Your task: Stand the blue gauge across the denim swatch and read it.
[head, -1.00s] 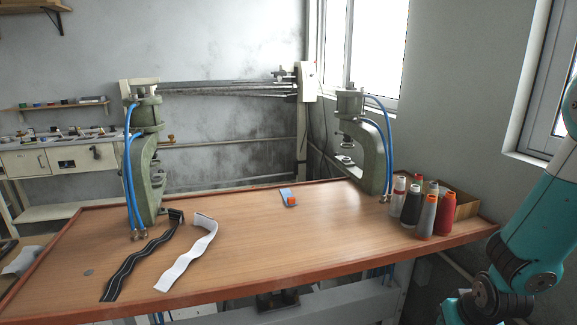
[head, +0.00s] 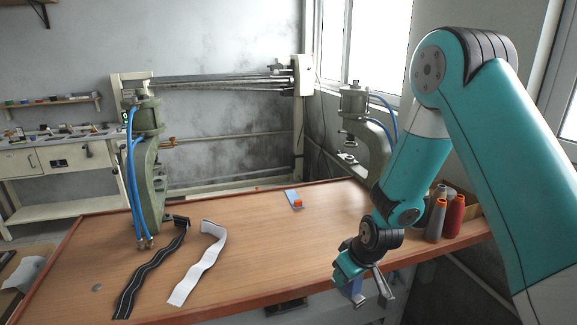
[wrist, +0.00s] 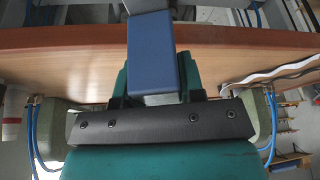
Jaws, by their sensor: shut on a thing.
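My gripper (head: 368,288) hangs low past the front right edge of the table in the head view. It is shut on the blue gauge (wrist: 152,55), a plain blue block that fills the gap between the fingers in the wrist view. Its far end and any scale are not readable. A small blue patch, likely the denim swatch (head: 290,194), lies flat towards the back middle of the table. A small orange block (head: 298,203) sits on it. My gripper is well apart from the swatch, nearer and to its right.
Green presses stand at the table's left (head: 150,165) and back right (head: 357,125). A black strip (head: 150,268) and a white strip (head: 198,262) lie on the left. Thread spools (head: 453,215) stand at the right. The table's middle is clear.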

